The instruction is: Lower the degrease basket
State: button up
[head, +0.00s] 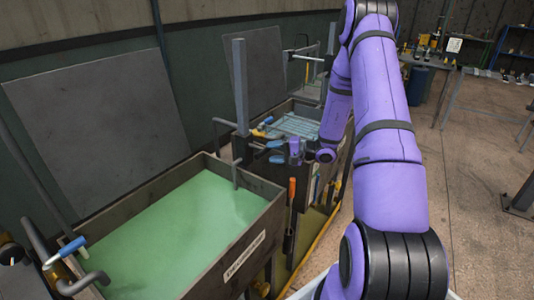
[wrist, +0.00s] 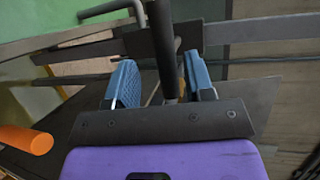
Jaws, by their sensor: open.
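My gripper (head: 270,151) is at the near side of the second tank, above the far corner of the green tank. In the wrist view its two blue finger pads (wrist: 163,82) are open. A dark upright bar (wrist: 162,45) shows between the pads; I cannot tell whether they touch it. The front tank (head: 258,228) holds green liquid (head: 165,235) and has a pale label (head: 244,254), too small to read. No basket can be made out in it. A pale blue grid-like surface (head: 296,124), perhaps a basket, shows in the tank behind. Which is the degrease basket is unclear.
An orange handle (head: 292,188) hangs by the tank's side; an orange cylinder (wrist: 28,138) shows in the wrist view. A blue-handled lever (head: 66,248) is at the near left. A grey post (head: 240,85) rises by the second tank.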

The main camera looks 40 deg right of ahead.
jog(key=v, duration=0.7)
jog(key=shift+s+d, duration=0.15)
jog(key=shift+s, duration=0.1)
jog(key=shift+r, duration=0.1)
